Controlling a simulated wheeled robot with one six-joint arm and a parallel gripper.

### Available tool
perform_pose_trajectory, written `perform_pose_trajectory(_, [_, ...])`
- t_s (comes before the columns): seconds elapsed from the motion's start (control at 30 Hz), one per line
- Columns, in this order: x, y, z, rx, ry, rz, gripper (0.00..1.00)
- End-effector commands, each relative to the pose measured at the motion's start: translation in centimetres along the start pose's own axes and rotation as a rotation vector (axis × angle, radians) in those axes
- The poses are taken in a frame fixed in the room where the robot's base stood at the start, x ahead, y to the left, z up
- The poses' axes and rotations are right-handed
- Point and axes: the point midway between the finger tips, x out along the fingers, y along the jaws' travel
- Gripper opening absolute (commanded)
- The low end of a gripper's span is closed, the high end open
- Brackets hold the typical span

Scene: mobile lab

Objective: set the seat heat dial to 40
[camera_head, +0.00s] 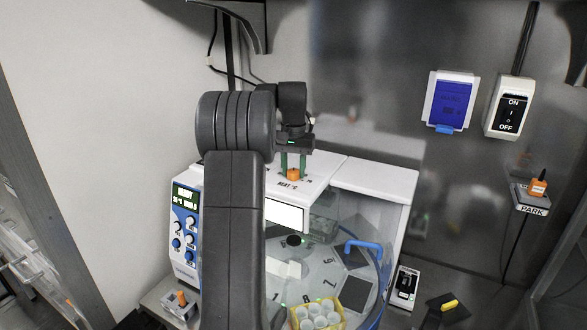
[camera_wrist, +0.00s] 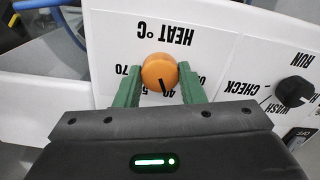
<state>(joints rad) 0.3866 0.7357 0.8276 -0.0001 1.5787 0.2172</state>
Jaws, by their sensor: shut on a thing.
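The seat heat dial (camera_wrist: 159,71) is an orange round knob with a dark pointer line, on a white panel marked HEAT °C, upside down in the wrist view. The pointer line points down and slightly right, at about the 40 mark. The 70 mark shows to the left; other marks are partly hidden by my gripper. In the head view the dial (camera_head: 293,175) sits on top of the white machine (camera_head: 330,167). My gripper (camera_wrist: 160,80) is shut on the dial, one green finger on each side; it also shows in the head view (camera_head: 293,166).
A black knob (camera_wrist: 293,91) marked WASH, CHECK and RUN is to the right in the wrist view. In the head view a blue handle (camera_head: 364,246), a yellow rack of white cups (camera_head: 317,318), and an ON/OFF switch (camera_head: 510,107) on the wall are visible.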

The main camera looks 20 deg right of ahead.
Motion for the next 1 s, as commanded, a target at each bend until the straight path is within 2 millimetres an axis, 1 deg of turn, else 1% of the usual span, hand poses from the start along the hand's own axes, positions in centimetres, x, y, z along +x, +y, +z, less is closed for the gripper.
perform_pose_trajectory(0.1, [-0.1, 0.0, 0.0, -0.001, 0.002, 0.0, 0.13])
perform_pose_trajectory(0.13, [-0.1, 0.0, 0.0, -0.001, 0.002, 0.0, 0.38])
perform_pose_trajectory(0.23, [-0.1, 0.0, 0.0, -0.001, 0.002, 0.0, 0.57])
perform_pose_trajectory(0.53, [-0.1, 0.0, 0.0, -0.001, 0.001, 0.0, 0.57])
perform_pose_trajectory(0.67, [-1.1, 0.0, -0.1, -0.001, 0.004, -0.001, 0.57])
perform_pose_trajectory(0.77, [-2.7, 0.0, -0.1, -0.001, 0.005, -0.001, 0.57])
perform_pose_trajectory(1.0, [-8.2, 0.0, -0.1, -0.001, 0.005, -0.001, 0.57])
